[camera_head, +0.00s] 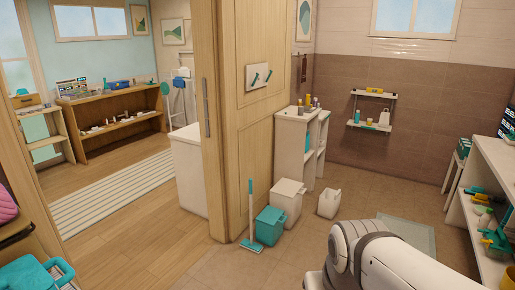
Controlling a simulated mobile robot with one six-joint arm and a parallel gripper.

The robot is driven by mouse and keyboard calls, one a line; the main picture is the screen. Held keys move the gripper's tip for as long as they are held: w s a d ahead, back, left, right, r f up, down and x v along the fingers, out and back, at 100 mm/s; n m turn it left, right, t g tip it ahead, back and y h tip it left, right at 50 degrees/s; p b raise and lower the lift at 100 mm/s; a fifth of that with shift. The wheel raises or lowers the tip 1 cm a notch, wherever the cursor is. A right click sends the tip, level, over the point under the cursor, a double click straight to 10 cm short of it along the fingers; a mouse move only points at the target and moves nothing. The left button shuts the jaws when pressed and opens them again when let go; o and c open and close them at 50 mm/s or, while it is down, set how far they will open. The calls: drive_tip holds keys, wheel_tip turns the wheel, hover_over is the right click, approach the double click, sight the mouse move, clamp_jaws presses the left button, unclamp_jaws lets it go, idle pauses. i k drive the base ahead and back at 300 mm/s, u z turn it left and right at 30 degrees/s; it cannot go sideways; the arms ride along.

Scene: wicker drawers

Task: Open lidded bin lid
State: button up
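A white bin (287,196) with a lid-like top stands on the tiled floor beside the wooden door; its top looks shut. A teal bucket-like bin (270,226) stands just in front of it and hides part of its lower side. I cannot tell for certain which of them is the lidded bin. My white arm shows at the lower right, well apart from both bins. My gripper is out of view, so its state does not show.
A teal-headed brush (251,222) stands upright by the door edge (238,110). White shelves (490,205) with bottles line the right side. A teal container (38,274) is at the lower left. Tiled floor before the bins is clear.

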sight(288, 188)
drive_tip(key=z, duration=0.35)
drive_tip(key=i, duration=1.7)
drive_tip(key=z, duration=0.25)
drive_tip(key=i, duration=2.55)
drive_tip(key=u, duration=0.3)
